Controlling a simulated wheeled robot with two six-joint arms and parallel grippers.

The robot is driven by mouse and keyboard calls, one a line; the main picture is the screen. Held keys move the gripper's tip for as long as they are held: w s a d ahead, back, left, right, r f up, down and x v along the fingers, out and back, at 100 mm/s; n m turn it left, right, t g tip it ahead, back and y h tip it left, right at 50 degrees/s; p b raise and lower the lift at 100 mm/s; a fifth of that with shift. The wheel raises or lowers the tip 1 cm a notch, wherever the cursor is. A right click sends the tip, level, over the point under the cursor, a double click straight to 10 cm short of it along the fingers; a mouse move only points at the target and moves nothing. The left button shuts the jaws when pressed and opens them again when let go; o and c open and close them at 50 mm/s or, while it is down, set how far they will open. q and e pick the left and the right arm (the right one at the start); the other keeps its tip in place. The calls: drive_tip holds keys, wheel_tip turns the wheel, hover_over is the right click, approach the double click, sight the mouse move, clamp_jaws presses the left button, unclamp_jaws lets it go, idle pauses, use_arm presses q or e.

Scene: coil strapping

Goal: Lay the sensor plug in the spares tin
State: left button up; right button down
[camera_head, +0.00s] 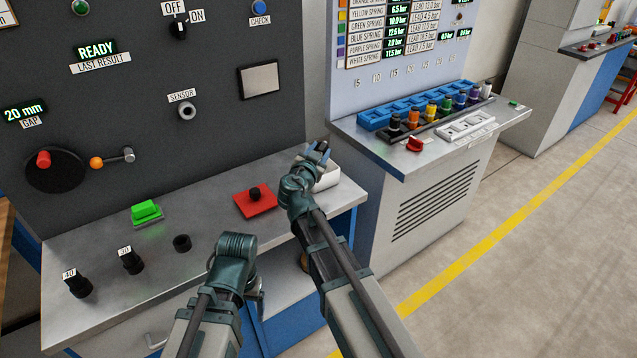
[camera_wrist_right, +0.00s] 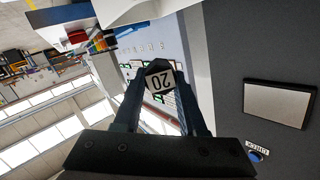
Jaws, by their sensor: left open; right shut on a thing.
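My right gripper (camera_head: 321,150) is raised over the right end of the bench. In the right wrist view the gripper (camera_wrist_right: 160,85) is shut on a dark piece with a white label marked 20 (camera_wrist_right: 159,80). I cannot tell whether this is the sensor plug. A white, rounded container (camera_head: 327,180), possibly the spares tin, stands below and partly behind that gripper; its inside is hidden. My left gripper (camera_head: 257,288) is open and low in front of the bench, its fingers mostly hidden. The round socket marked SENSOR (camera_head: 187,111) is on the dark panel.
A red pad with a black knob (camera_head: 255,193) lies on the bench (camera_head: 200,265). A green block (camera_head: 146,212), a black ring (camera_head: 182,243) and black pieces marked 30 (camera_head: 132,262) and 40 (camera_head: 77,285) stand left. A second console (camera_head: 430,140) stands right, across a gap.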

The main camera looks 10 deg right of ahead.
drive_tip(key=shift+f, duration=0.45)
use_arm(q)
drive_tip(key=shift+f, duration=0.4)
use_arm(e)
drive_tip(key=shift+c, duration=1.9)
unclamp_jaws()
